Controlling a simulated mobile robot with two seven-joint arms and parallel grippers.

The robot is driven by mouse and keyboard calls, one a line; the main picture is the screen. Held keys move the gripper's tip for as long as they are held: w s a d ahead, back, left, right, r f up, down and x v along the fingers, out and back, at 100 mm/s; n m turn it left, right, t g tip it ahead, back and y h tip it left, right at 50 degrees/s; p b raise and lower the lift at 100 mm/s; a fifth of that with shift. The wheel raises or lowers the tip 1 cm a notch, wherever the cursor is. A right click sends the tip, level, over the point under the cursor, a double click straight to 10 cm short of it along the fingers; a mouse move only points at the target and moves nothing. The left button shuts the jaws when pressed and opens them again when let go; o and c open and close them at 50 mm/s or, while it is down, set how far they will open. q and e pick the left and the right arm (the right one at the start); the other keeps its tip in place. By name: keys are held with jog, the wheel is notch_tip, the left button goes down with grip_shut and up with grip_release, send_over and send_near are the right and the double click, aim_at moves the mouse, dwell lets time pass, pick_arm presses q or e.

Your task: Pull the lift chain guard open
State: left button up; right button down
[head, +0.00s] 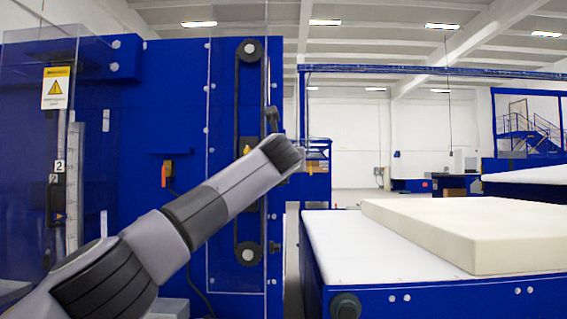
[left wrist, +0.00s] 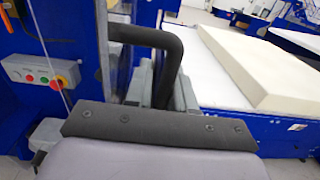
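The lift chain guard (head: 222,190) is a tall clear panel on the blue machine front, covering the chain (head: 237,100) and its upper and lower sprockets. Its black handle (head: 272,118) shows just above my left wrist, with the rest behind my arm. In the left wrist view the handle (left wrist: 172,62) is a thick bent bar running down between two grey fingers. My left gripper (left wrist: 165,92) has these fingers close against both sides of the bar, seemingly shut on it; the fingertips are partly hidden. The guard appears flat over the chain. My right gripper is in neither view.
A white-topped conveyor table (head: 335,235) with a cream foam slab (head: 470,230) stands at the right. A clear screen with a warning label (head: 56,88) is at the left. A button box (left wrist: 42,76) shows in the left wrist view.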

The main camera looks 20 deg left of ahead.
pick_arm(q)
jog(key=shift+d, duration=0.15)
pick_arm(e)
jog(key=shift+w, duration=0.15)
